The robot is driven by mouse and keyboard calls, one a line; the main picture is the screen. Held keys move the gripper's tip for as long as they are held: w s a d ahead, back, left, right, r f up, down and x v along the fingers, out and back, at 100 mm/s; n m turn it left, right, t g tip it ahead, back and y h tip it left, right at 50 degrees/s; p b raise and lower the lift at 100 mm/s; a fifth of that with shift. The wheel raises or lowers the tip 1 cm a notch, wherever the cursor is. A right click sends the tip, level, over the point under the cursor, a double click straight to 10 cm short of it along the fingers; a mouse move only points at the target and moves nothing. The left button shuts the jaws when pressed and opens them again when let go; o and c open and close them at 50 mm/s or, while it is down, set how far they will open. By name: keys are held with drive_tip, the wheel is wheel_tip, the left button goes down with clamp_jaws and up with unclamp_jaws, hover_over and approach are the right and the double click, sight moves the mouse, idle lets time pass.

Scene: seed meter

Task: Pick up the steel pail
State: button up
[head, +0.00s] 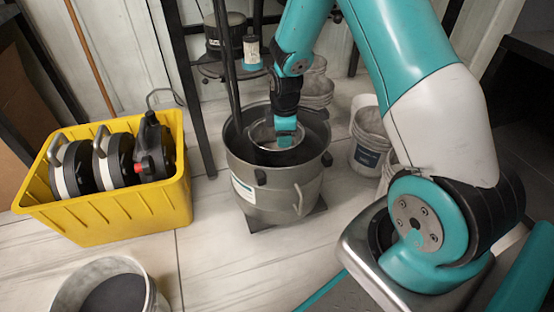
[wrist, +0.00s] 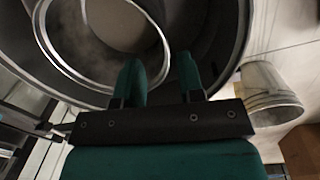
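The steel pail (head: 261,135) is a round vessel with a bright rim, sitting inside a large grey drum (head: 262,190). In the wrist view the pail's rim (wrist: 58,62) is at the upper left, with pale material inside. My gripper (head: 285,135) reaches down into the drum at the pail's right side. In the wrist view its two teal fingers (wrist: 160,78) are apart. The left finger overlaps the pail's inside and the rim's right edge shows between the fingers. I cannot tell whether either finger touches the rim. The pail's lower part is hidden.
A yellow crate (head: 120,215) with black-and-white parts stands left. A pale bucket (head: 75,285) with dark contents is front left. White buckets (head: 368,150) stand right of the drum. Dark frame posts (head: 190,85) rise behind it.

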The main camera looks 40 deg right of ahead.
sight(281, 162)
drive_tip(key=f+b, duration=0.1)
drive_tip(key=f, duration=0.1)
drive_tip(key=f+b, duration=0.2)
drive_tip(key=f, duration=0.1)
drive_tip(key=f+b, duration=0.2)
drive_tip(key=shift+w+a+f, duration=0.15)
drive_tip(key=shift+w+f, duration=0.2)
drive_tip(key=shift+f, duration=0.05)
drive_tip(key=shift+r, duration=0.15)
clamp_jaws()
idle(0.9)
